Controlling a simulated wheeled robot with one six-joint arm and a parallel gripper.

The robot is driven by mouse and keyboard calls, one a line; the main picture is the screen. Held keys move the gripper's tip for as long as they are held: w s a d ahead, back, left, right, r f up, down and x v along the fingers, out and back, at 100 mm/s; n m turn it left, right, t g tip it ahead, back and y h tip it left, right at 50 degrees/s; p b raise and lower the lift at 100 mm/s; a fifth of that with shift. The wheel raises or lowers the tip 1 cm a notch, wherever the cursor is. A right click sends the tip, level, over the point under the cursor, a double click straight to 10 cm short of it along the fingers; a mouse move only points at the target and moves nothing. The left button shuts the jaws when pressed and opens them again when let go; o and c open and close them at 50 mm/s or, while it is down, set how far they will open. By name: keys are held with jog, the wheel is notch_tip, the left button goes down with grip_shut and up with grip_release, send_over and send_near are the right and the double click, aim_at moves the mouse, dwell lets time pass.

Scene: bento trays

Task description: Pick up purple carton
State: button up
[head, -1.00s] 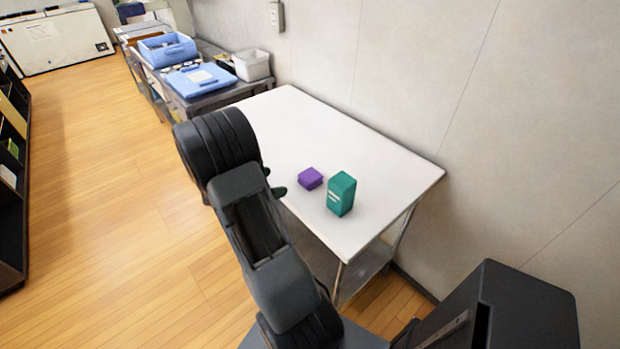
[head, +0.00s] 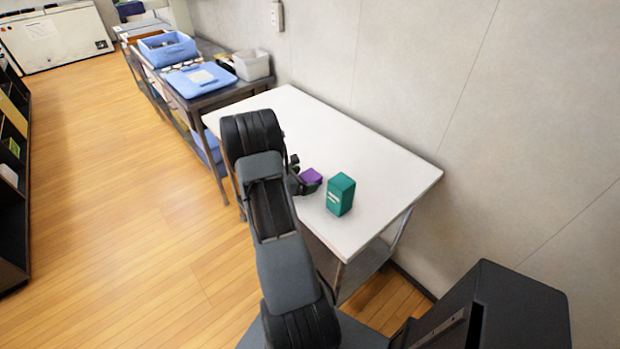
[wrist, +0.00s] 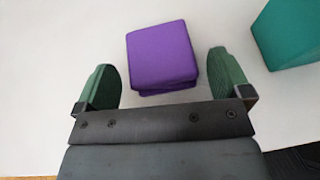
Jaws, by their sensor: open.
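The purple carton (head: 311,177) is a small low box on the white table, left of a green carton. In the wrist view the purple carton (wrist: 162,56) lies ahead of and between the two green fingers, with a gap on each side. My gripper (wrist: 165,70) is open and empty. I cannot tell from these views whether a finger touches the carton.
The green carton (head: 341,194) stands upright close to the right of the purple one; it also shows in the wrist view (wrist: 289,35). The white table (head: 375,165) is otherwise clear and stands against the wall. Blue bins (head: 167,48) sit on a shelf unit behind.

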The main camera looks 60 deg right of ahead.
jog(key=shift+s+d+f, duration=0.15)
jog(key=shift+d+f, duration=0.05)
jog(key=shift+d, duration=0.2)
jog(key=shift+c, duration=0.4)
jog(key=c, duration=0.9)
